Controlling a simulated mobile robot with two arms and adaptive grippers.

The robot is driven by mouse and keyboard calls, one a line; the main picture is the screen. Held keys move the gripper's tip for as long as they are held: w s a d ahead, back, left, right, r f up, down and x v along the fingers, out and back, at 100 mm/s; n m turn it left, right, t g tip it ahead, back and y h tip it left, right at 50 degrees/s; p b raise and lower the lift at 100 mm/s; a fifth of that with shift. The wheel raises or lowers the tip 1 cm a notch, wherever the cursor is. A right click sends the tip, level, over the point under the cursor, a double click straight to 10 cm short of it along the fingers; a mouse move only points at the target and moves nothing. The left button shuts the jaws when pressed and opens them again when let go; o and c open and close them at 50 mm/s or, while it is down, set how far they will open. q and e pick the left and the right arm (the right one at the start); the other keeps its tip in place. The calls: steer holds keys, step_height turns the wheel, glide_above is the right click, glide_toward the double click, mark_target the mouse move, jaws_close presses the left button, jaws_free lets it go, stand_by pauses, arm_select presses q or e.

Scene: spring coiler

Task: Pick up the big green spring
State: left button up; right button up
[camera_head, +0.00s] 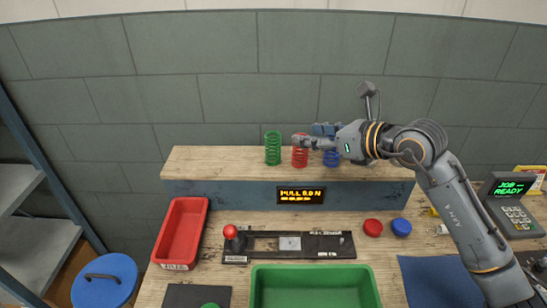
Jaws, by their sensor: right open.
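The green spring (272,148) stands upright on the wooden shelf (215,160) at the back, leftmost of three coil springs. A red spring (300,157) and a blue spring (331,159) stand to its right, each partly hidden by my right gripper. My right gripper (303,142) reaches in from the right over the red and blue springs, with its tips a little to the right of the green spring. It is open, and I see nothing held in it. Whether it touches the red spring I cannot tell. My left gripper is not in view.
Below the shelf are a display (301,195), a black lever panel with a red knob (230,232), red and blue buttons (401,227), a red tray (163,240) and a green tray (370,283). A keypad terminal (507,205) stands right. The shelf left of the green spring is clear.

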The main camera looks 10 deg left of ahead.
steer(key=f, duration=0.2)
steer(key=p, duration=0.2)
glide_toward(268, 135)
steer(key=x, duration=0.4)
steer(key=shift+p+x, duration=0.7)
steer(key=shift+x, duration=1.5)
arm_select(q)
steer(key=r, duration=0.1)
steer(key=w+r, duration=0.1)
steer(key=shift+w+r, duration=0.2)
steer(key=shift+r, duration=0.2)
arm_select(e)
steer(key=shift+d, duration=0.15)
steer(key=shift+c, duration=0.2)
jaws_close()
